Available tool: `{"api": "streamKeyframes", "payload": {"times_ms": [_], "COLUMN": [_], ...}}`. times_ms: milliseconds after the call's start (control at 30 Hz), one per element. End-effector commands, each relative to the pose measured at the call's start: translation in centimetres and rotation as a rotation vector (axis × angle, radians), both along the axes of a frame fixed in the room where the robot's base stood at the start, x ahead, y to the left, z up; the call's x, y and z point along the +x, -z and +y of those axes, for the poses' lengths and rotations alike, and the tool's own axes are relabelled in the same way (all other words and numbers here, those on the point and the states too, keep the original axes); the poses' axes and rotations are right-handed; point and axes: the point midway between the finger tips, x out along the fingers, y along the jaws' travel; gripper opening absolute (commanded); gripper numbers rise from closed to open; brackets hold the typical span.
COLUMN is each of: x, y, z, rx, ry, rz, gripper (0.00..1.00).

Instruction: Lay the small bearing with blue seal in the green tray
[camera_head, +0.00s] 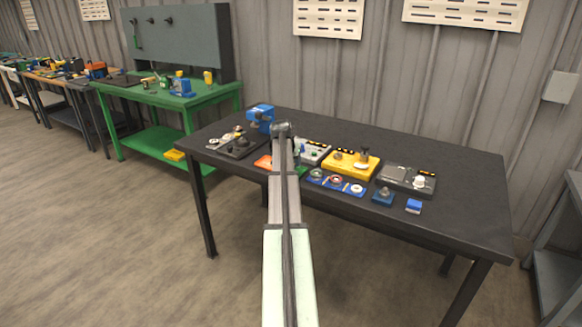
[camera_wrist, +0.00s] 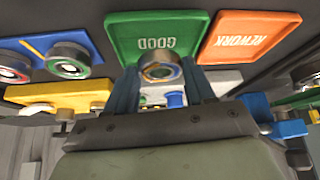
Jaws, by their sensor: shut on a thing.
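My gripper (camera_wrist: 160,80) is shut on a small metal bearing (camera_wrist: 160,67), held between the two fingertips in the wrist view. Its ring shows a bright rim and a darker middle with a little blue; the seal colour is hard to make out. The green tray (camera_wrist: 118,28), marked GOOD, lies just beyond the fingertips, and the bearing overlaps its near edge in the picture. Whether the bearing touches the tray I cannot tell. In the head view my arm covers the gripper and most of the green tray (camera_head: 301,172).
An orange REWORK tray (camera_wrist: 245,42) lies beside the green one. A blue rack (camera_head: 325,183) with ringed bearings, a yellow fixture (camera_head: 341,172) and a grey fixture (camera_head: 400,184) stand to the right. A blue machine (camera_head: 259,115) stands behind. The table's back right is clear.

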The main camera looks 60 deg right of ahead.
Motion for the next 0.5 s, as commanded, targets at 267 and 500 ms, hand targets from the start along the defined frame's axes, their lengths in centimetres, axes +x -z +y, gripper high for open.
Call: {"api": "streamKeyframes", "payload": {"times_ms": [267, 500], "x": [0.0, 0.0], "y": [2.6, 2.6], "z": [0.0, 0.0], "rx": [0.0, 0.0], "ry": [0.0, 0.0], "rz": [0.0, 0.0], "gripper": [0.15, 0.15]}}
